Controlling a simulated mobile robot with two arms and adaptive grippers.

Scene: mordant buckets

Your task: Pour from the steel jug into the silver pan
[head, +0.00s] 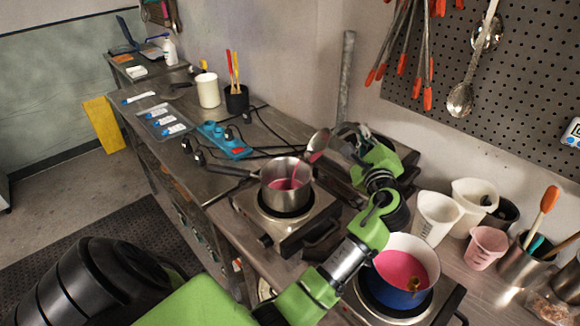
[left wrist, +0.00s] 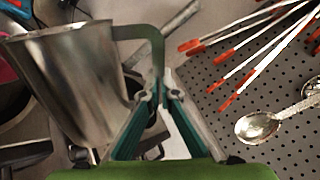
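The steel jug (head: 318,143) is tilted above the right rim of the silver pan (head: 287,190), its mouth toward the pan. A pink stream runs from its lip into the pan, where pink liquid shows. My left gripper (head: 348,143) is just right of the jug, its fingertips partly hidden. In the left wrist view the jug (left wrist: 72,85) fills the left side, and the left gripper (left wrist: 155,92) is shut on its handle. The pan sits on a hotplate (head: 300,228), its handle pointing left. My right gripper is not in view.
A blue pot (head: 405,298) with pink liquid stands on another hotplate at front right, close to my left arm. White measuring jugs (head: 437,218) stand right of it. A blue power strip (head: 225,140) with cables lies behind the pan. Spoons and tongs hang on the pegboard (head: 480,90).

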